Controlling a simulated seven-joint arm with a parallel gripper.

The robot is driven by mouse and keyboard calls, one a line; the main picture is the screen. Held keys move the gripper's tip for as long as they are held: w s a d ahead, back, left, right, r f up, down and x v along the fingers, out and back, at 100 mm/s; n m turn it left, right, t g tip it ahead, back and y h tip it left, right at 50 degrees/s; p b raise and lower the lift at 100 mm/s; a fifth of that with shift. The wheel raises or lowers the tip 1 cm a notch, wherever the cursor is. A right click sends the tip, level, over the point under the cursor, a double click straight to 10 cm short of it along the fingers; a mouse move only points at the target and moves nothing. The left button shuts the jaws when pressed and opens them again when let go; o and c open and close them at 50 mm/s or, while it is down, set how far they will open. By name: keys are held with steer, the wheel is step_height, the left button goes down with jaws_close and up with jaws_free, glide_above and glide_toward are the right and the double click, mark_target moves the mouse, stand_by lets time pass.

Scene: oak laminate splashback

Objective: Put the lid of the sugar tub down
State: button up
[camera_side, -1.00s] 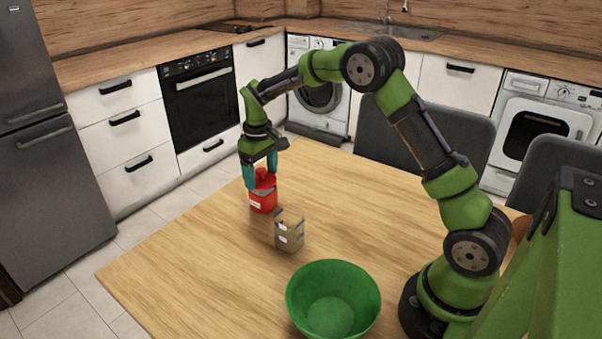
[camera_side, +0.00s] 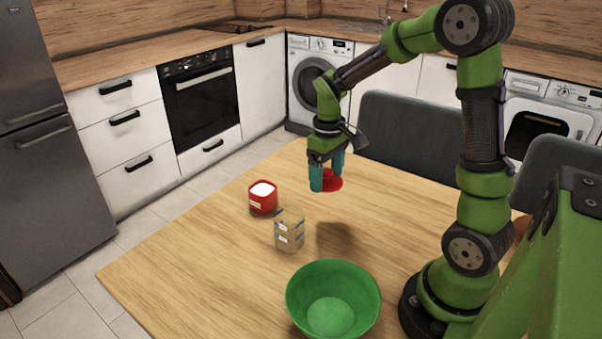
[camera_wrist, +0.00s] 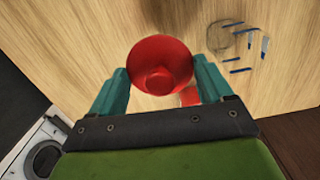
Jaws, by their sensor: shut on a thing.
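My gripper (camera_side: 327,178) is shut on the red lid (camera_side: 331,182) and holds it above the table, right of the tub. In the wrist view the round red lid (camera_wrist: 161,61), with its knob, sits between the teal fingers of my gripper (camera_wrist: 160,85). The red sugar tub (camera_side: 262,200) stands upright on the table without its lid, and white sugar shows inside. In the wrist view only a small red piece shows below the lid; the rest of the tub is hidden.
A clear container with blue marks (camera_side: 289,234) stands in front of the tub. A green bowl (camera_side: 334,301) stands at the table's near side. The wooden table (camera_side: 200,265) is bare at the left and under the lid. Grey chairs (camera_side: 420,135) stand along the far edge.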

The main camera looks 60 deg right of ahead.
steer(key=s+f, duration=0.1)
steer(key=s, duration=0.2)
steer(key=s+a+f, duration=0.1)
steer(key=s+f, duration=0.3)
steer(key=s, duration=0.1)
steer(key=shift+s+a+f, duration=0.1)
steer(key=shift+s+a, duration=0.15)
steer(key=shift+s, duration=0.1)
steer(key=shift+s+f, duration=0.2)
steer(key=shift+f, duration=0.15)
glide_above(313, 202)
steer(key=shift+s+f+n, duration=0.15)
steer(key=shift+f+n, duration=0.15)
steer(key=shift+f, duration=2.2)
